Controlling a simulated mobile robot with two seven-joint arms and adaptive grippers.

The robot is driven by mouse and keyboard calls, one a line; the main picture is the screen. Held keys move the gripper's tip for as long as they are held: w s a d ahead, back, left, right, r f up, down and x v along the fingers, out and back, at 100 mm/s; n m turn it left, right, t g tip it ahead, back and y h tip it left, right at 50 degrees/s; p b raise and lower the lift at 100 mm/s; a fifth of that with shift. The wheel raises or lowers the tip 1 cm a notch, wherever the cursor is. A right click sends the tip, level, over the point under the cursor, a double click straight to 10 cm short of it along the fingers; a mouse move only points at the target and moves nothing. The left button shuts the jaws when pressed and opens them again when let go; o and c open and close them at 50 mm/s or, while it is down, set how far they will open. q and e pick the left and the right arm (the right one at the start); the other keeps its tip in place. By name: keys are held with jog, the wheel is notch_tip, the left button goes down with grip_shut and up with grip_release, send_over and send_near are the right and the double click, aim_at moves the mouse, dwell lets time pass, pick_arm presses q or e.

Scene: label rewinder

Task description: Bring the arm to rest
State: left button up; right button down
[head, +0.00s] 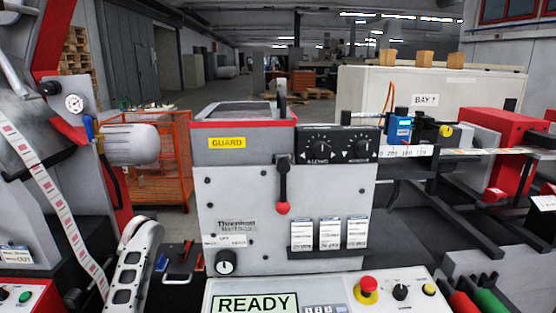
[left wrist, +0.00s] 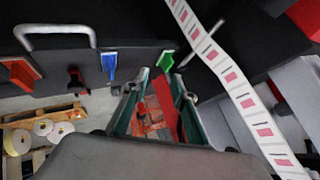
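My left gripper (left wrist: 161,82) shows in the left wrist view, with its two greenish fingers spread apart. A red strip with a dark edge (left wrist: 168,105) shows between the fingers; it appears to lie beyond them, and I see nothing clamped. A small green piece (left wrist: 165,61) is just past the fingertips, at the edge of a dark panel.
A printed label web (head: 57,215) runs down the left; it also crosses the left wrist view (left wrist: 236,88). The grey rewinder front (head: 255,190) has a red-knobbed lever (head: 283,190). The READY display (head: 255,304) is lit. An orange cage cart (head: 160,185) stands behind.

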pick_arm(q)
jog(key=s+f+m, duration=0.2)
jog(key=s+f, duration=0.3)
jog(key=s, duration=0.5)
jog(key=s+f+m, duration=0.2)
jog(key=s+f, duration=0.3)
jog(key=s, duration=0.6)
jog(key=s+d+r+m+h, duration=0.1)
jog(key=s+d, duration=0.2)
jog(key=s, duration=0.4)
jog(key=s+d+r+m+t, duration=0.1)
jog(key=s+d+m, duration=0.15)
jog(key=s, duration=0.45)
jog(key=s+d+r+m+h, duration=0.1)
jog(key=s+d, duration=0.3)
jog(key=s, duration=0.4)
jog(key=w+d+f+n+t+h, duration=0.2)
jog(key=d+f+h, duration=0.5)
jog(key=d+f, duration=0.7)
jog(key=shift+d+n+t, duration=0.45)
jog(key=shift+d+t, duration=0.35)
jog(key=shift+d, duration=0.3)
